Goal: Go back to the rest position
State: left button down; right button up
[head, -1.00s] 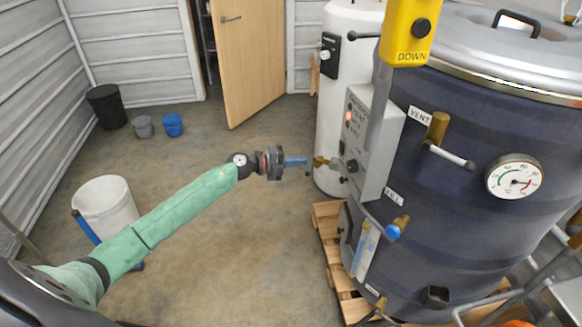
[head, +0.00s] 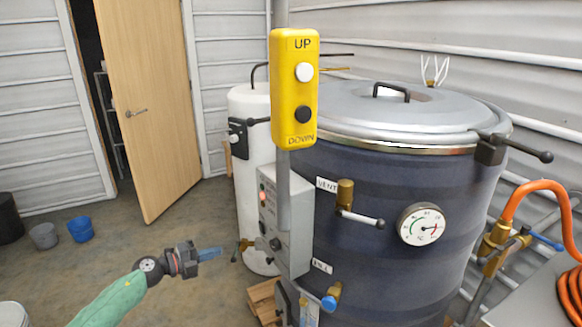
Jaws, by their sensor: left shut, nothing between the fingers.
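My left gripper (head: 210,254) is at the lower left of the head view, at the end of the green-sleeved arm. Its blue fingers are shut with nothing between them. It points right, toward the grey control box (head: 286,222) on the dark blue vessel (head: 375,195), with a visible gap to the box in the picture. My right gripper is not in view.
A yellow UP/DOWN pendant (head: 294,88) hangs in front of the vessel. A white tank (head: 252,165) stands behind the box. A vent valve (head: 345,194) and dial gauge (head: 421,224) project from the vessel. An orange hose (head: 540,186) is at right. Open floor lies left, with buckets (head: 80,229).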

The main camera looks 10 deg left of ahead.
pick_arm(q)
jog(key=w+a+r+n+t+y, duration=0.3)
jog(key=a+r+n+t+y, duration=0.65)
jog(key=n+y, duration=0.75)
jog(key=s+d+f+n+g+y, duration=0.1)
jog(key=s+d+f+n+g, duration=0.2)
jog(key=s+f+g, duration=0.3)
jog(key=s+d+f+n+g, duration=0.3)
jog(key=s+f+n+g, duration=0.15)
jog(key=s+f, duration=0.35)
jog(key=s+d+f+g+h, duration=0.2)
jog(key=s+d+f, duration=0.3)
jog(key=s, duration=0.7)
jog(key=s+d+f+n+g+h, duration=0.1)
jog(key=s+d+f+g+h, duration=0.1)
jog(key=s+d+f, duration=0.3)
jog(key=s+d+f+g+h, duration=0.2)
jog(key=s+d+f+g, duration=0.2)
jog(key=s+d, duration=0.6)
jog(key=s+f, duration=0.1)
jog(key=s, duration=0.7)
jog(key=shift+s+n+g+h, duration=0.3)
jog(key=shift+s+n, duration=0.05)
